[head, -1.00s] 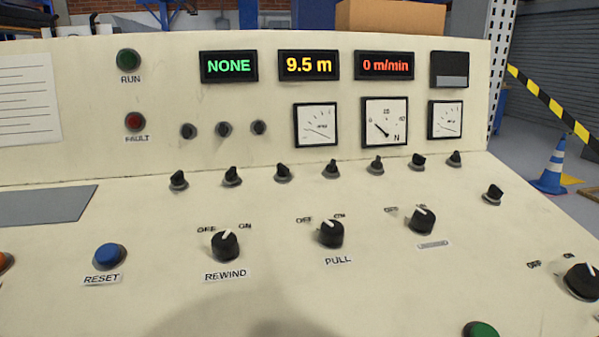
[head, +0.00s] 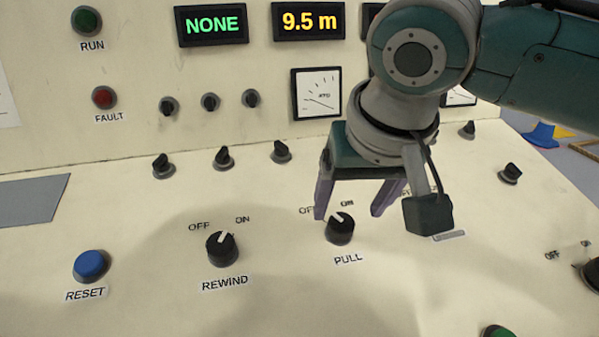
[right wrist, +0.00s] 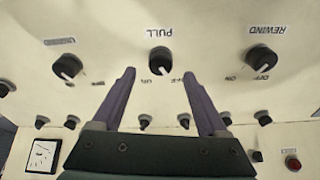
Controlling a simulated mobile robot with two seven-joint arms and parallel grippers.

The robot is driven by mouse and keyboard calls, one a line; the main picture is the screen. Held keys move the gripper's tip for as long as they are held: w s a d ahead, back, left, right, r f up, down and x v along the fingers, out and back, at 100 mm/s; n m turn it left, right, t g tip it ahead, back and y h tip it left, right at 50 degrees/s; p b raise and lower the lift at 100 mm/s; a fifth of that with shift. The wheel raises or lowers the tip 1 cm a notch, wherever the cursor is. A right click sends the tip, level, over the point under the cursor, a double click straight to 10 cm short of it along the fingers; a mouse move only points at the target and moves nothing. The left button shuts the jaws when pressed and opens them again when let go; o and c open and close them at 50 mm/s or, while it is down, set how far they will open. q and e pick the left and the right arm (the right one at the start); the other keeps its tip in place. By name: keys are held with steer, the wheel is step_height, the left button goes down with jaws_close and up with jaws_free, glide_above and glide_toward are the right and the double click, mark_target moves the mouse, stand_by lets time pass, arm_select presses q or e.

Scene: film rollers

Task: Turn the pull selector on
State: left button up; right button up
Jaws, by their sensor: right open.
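The pull selector (head: 340,231) is a black round knob with a white pointer, above the PULL label. In the head view its pointer leans up and left, toward the OFF side. The right gripper (head: 349,214) is open, its two purple fingers pointing down behind the knob, one toward each side. In the right wrist view the pull selector (right wrist: 160,61) shows upside down, beyond and between the open fingertips of the right gripper (right wrist: 159,73). Nothing is between the fingers, and I cannot tell their exact height above the panel. My left gripper is out of view.
The rewind selector (head: 222,250) stands left of the pull selector, and a blue reset button (head: 91,266) is further left. A row of small black knobs, such as this one (head: 281,152), lies behind. Another selector (right wrist: 67,66) is on the pull selector's other side.

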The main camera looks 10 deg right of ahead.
mark_target(343, 221)
steer(key=x, duration=0.4)
steer(key=shift+w+f+b, duration=0.15)
steer(key=shift+b, duration=0.25)
jaws_close()
